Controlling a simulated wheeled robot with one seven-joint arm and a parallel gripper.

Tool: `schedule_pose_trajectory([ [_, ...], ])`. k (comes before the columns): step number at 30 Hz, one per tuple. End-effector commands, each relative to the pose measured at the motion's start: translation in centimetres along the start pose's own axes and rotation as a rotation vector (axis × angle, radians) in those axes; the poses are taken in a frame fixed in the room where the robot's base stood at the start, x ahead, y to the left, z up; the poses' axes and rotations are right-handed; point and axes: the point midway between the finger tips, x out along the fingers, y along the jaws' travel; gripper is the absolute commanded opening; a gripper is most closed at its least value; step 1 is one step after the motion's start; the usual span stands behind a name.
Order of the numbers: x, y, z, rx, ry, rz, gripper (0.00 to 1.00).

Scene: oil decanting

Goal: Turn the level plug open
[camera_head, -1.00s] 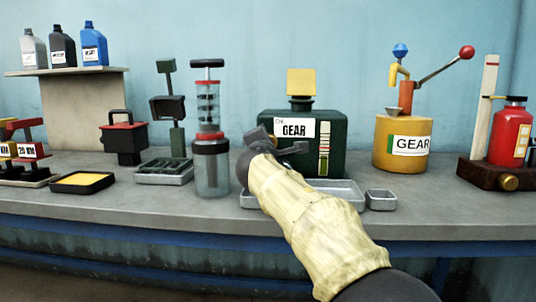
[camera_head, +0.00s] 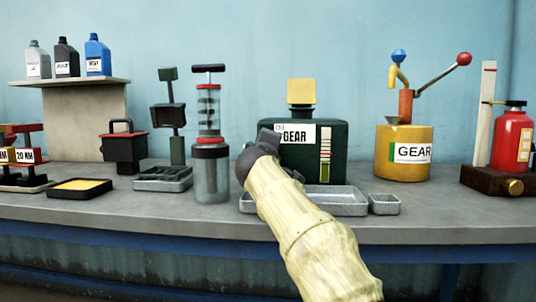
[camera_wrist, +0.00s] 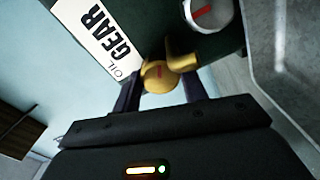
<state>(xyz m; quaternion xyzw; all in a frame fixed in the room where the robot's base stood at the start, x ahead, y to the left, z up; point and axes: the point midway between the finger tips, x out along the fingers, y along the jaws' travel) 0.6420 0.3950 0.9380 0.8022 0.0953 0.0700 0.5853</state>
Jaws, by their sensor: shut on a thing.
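The dark green gear-oil tank (camera_head: 330,150) stands on the bench with a yellow cap and a white GEAR label. In the wrist view the label (camera_wrist: 97,38) lies left of a round brass plug (camera_wrist: 158,77) with a red mark. My gripper (camera_wrist: 161,88) has a dark finger on either side of this brass plug and is shut on it. A brass elbow (camera_wrist: 182,56) sits right beside it. A silver round plug (camera_wrist: 205,12) with a red stripe is farther up. In the head view my gripper (camera_head: 268,142) is at the tank's left front; its fingertips and the plugs are hidden.
A metal tray (camera_head: 345,203) lies under the tank, with a small tray (camera_head: 384,204) to its right. A clear cylinder pump (camera_head: 210,170) stands close left of my gripper. A yellow gear drum (camera_head: 403,165) is farther right.

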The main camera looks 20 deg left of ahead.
Motion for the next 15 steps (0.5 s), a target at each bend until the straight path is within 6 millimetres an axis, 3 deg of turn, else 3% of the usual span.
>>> schedule_pose_trajectory([
  [15,0.1,-0.22,0.17,0.033,-0.006,-0.004,0.2],
])
